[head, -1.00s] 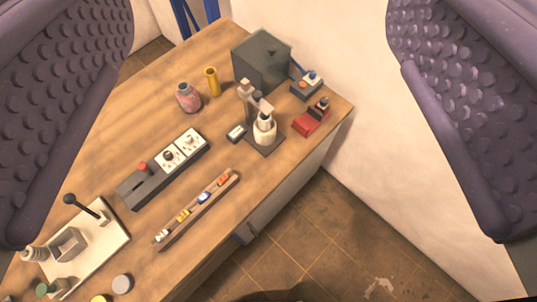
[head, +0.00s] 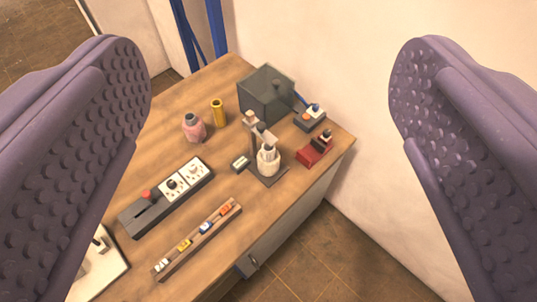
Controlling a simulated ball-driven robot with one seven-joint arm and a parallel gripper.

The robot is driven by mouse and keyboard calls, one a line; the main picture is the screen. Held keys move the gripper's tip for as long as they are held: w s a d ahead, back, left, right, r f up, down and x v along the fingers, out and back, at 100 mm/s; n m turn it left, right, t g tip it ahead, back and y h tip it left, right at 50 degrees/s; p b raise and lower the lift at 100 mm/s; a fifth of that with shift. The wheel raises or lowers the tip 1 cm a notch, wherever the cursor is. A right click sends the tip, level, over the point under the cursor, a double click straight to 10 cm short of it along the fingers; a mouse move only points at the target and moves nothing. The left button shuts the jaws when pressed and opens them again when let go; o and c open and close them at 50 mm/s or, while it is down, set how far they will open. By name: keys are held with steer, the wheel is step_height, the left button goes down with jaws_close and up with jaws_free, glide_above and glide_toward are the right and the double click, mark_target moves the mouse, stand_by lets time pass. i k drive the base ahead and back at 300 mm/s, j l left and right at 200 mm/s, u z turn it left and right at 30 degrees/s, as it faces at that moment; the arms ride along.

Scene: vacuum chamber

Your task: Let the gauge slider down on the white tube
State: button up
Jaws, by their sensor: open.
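A small stand (head: 271,178) with a dark flat base is on the wooden bench, near its right edge. A short white tube (head: 267,162) stands upright on it. The gauge slider is too small to tell apart for certain from these parts. My gripper (head: 270,70) is open, with one purple, studded finger at each side of the picture. It is apart from the stand, with nothing between the fingers.
A grey box (head: 266,95) stands behind the stand. A red holder (head: 315,150) and a small dark block (head: 310,118) are at its right. A pink jar (head: 193,128), a yellow cylinder (head: 218,113), a switch panel (head: 168,198) and a rack (head: 198,240) are left of it. A wall borders the right.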

mark_target(258, 129)
steer(key=i+l, duration=0.2)
steer(key=i, duration=0.35)
steer(key=i+l, duration=0.2)
steer(key=i, duration=0.3)
